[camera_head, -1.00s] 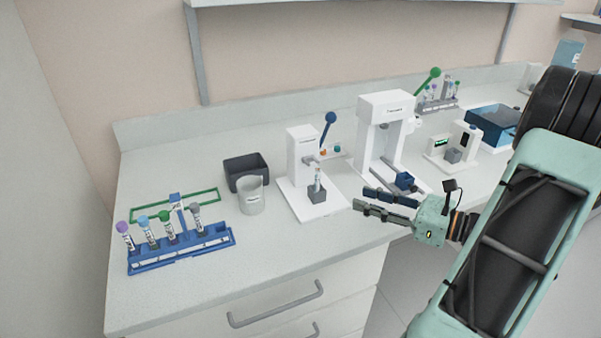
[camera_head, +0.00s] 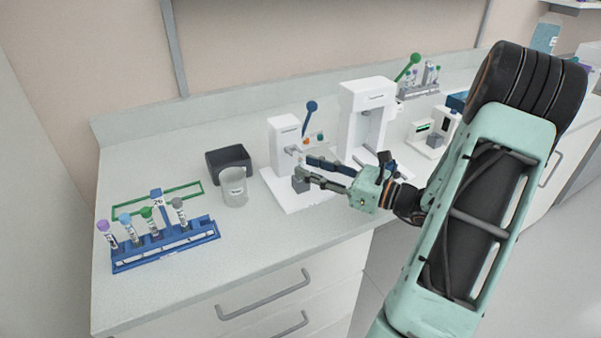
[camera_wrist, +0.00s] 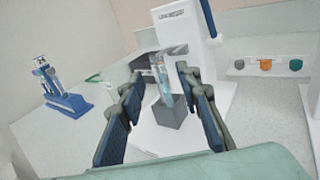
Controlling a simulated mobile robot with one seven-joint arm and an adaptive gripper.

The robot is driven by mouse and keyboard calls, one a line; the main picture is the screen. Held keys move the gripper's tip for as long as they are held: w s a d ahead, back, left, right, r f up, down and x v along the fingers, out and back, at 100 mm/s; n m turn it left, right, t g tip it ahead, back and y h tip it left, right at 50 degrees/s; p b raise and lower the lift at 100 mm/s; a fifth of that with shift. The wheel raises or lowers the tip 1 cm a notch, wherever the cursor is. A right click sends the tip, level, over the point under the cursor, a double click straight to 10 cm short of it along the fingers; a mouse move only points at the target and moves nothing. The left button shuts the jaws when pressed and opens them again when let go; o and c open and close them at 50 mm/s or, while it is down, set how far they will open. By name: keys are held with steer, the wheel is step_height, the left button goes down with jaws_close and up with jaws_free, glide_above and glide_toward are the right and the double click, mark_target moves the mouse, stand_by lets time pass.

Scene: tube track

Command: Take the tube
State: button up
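A clear tube with bluish contents (camera_wrist: 163,78) stands in a small grey block (camera_wrist: 178,112) on the white base of a lever device (camera_head: 283,140). My gripper (camera_head: 303,170) is open at this device, its two dark blue fingers reaching toward the tube. In the wrist view the gripper (camera_wrist: 160,76) has one finger on each side of the tube, and I cannot tell whether they touch it. In the head view the fingers largely hide the tube, and the grey block (camera_head: 299,185) shows just below them.
A blue rack (camera_head: 165,250) with several capped tubes stands at the left. A white beaker (camera_head: 234,187) and a dark bin (camera_head: 228,160) are left of the device. A larger white press (camera_head: 365,110) stands close on the right. The front counter between rack and device is clear.

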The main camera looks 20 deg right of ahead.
steer(key=shift+w+a, duration=0.2)
steer(key=shift+w, duration=0.1)
steer(key=shift+c, duration=0.4)
jaws_close()
